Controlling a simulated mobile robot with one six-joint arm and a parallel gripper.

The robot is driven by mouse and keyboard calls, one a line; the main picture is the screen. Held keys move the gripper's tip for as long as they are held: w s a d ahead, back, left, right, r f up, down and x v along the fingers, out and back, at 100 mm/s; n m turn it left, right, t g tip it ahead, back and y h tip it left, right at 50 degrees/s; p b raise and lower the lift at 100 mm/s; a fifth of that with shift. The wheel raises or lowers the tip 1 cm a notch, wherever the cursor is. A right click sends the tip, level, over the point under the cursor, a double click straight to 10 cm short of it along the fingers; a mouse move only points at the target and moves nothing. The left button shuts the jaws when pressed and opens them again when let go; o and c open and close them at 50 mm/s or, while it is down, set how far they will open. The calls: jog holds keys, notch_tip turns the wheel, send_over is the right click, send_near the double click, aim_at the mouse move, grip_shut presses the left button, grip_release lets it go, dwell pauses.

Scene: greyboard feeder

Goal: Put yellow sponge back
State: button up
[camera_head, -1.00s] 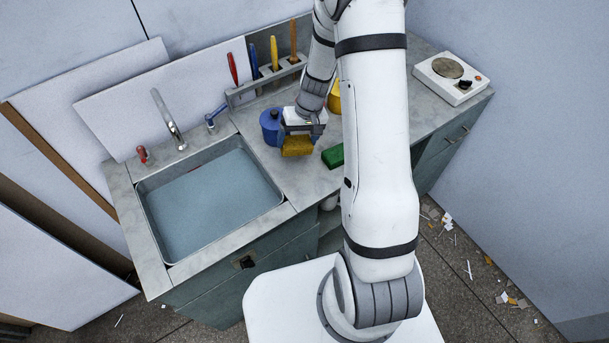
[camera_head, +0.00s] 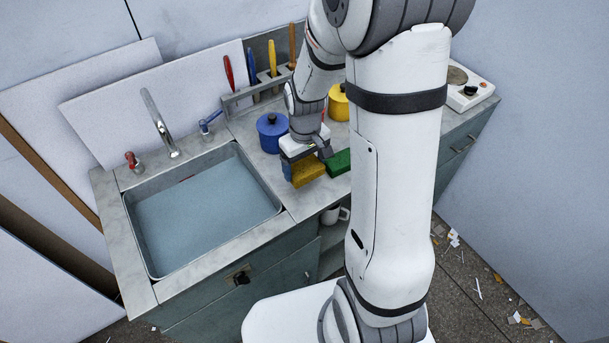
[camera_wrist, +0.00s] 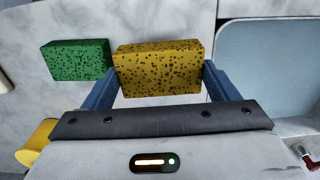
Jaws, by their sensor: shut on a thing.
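The yellow sponge (camera_head: 306,171) is between the fingers of my gripper (camera_head: 302,160), over the counter just right of the sink. In the wrist view the yellow sponge (camera_wrist: 160,68) sits between the two blue fingers of my gripper (camera_wrist: 158,82), which are shut on its ends. A green sponge (camera_head: 339,161) lies on the counter just right of the yellow one. In the wrist view the green sponge (camera_wrist: 77,60) is left of it, with a narrow gap between. Whether the yellow sponge touches the counter is hard to tell.
The sink (camera_head: 205,205) with bluish water is left of my gripper. A blue pot (camera_head: 271,134) stands behind it, and a yellow pot (camera_head: 338,104) behind right. A rack (camera_head: 240,99) holds several colored handles. A hotplate (camera_head: 474,88) is at far right.

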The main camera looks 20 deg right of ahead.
aim_at(305, 175)
jog(key=shift+f, duration=2.3)
jog(key=shift+f, duration=0.15)
jog(key=o, duration=0.8)
jog(key=shift+o, duration=0.2)
